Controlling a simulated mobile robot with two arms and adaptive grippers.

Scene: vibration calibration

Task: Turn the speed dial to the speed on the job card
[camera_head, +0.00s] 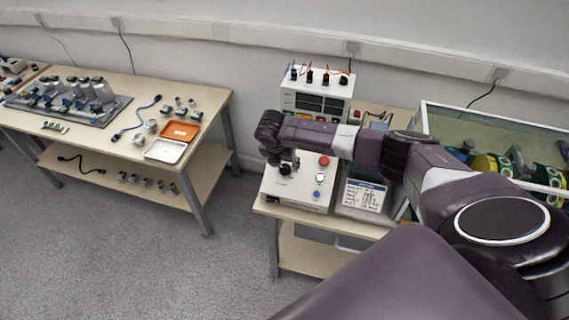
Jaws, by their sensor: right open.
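My right arm reaches in from the right, across a white control box (297,198) on the right-hand bench. Its gripper (281,162) points down over the left part of the box top and is open. A dark round dial (285,171) shows just below the fingers. Whether the fingers touch it or are around it, I cannot tell. The dial's markings are too small to read. The job card (364,195), white with a dark blue header, stands right of the box; its text is not legible. My left gripper is not in view.
The box also carries a red button (324,160) and a blue button (316,194). A white instrument (317,92) with red and black leads stands behind. A glass-walled tank (470,118) is at right. Another bench (110,85) at left holds parts and trays; grey floor lies between.

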